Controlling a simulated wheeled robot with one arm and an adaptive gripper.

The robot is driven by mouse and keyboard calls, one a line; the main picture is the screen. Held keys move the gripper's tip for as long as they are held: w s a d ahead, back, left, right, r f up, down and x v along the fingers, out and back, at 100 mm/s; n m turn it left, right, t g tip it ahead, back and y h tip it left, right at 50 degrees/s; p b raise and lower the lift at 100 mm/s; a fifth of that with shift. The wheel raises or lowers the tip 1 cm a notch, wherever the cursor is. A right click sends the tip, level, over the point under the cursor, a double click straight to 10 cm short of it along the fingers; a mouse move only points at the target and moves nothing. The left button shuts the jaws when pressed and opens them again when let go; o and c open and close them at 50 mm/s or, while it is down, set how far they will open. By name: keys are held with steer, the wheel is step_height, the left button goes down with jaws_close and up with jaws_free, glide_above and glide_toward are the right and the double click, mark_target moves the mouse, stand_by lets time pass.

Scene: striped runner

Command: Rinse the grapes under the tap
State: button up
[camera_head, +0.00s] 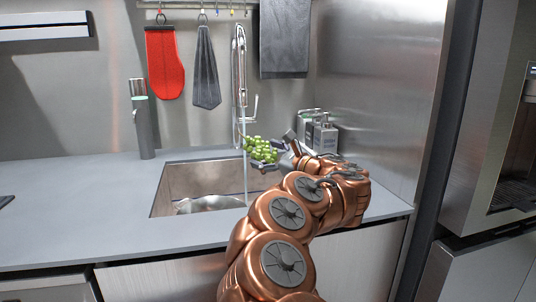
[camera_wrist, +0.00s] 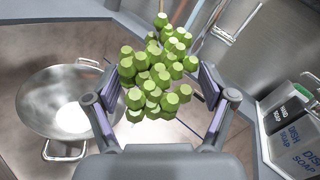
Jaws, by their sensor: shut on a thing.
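A bunch of green grapes (camera_head: 262,150) is held above the right part of the sink (camera_head: 190,180). It also shows between the fingers in the wrist view (camera_wrist: 155,75). My gripper (camera_wrist: 160,88) is shut on the grapes, one finger on each side. In the head view my gripper (camera_head: 280,157) is partly hidden by the grapes and my own arm. The tall tap (camera_head: 240,85) stands behind the sink, just left of the grapes. A thin pale stream (camera_head: 245,180) runs down below it into the sink, beside the grapes; I cannot tell whether it touches them.
A metal pan (camera_wrist: 70,100) with handles lies in the sink. Soap bottles (camera_head: 325,137) stand on the counter to the right, close to my gripper. A dispenser-like cylinder (camera_head: 142,120) stands left of the sink. The counter (camera_head: 70,195) at the left is mostly clear.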

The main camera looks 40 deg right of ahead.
mark_target(263, 152)
steer(key=shift+w+d+f+p, duration=0.1)
steer(key=shift+w+d+p, duration=0.15)
steer(key=shift+w, duration=0.35)
steer(key=shift+w+d+f+p, duration=0.1)
steer(key=shift+w+d+p, duration=0.2)
steer(key=shift+w, duration=0.35)
steer(key=shift+w+d+f+p, duration=0.1)
steer(key=shift+w+d+p, duration=0.15)
steer(key=shift+w, duration=0.35)
steer(key=shift+w+d+f, duration=0.15)
steer(key=shift+w+f, duration=0.1)
steer(key=shift+w, duration=0.05)
steer(key=w, duration=0.1)
steer(key=w+d, duration=0.1)
steer(key=w+b, duration=0.1)
steer(key=shift+w+d+f, duration=0.1)
steer(key=shift+d+f, duration=0.15)
steer(key=shift+f, duration=0.05)
steer(key=shift+d, duration=0.1)
steer(key=shift+s+d, duration=0.25)
steer(key=shift+d, duration=0.15)
steer(key=shift+b, duration=0.3)
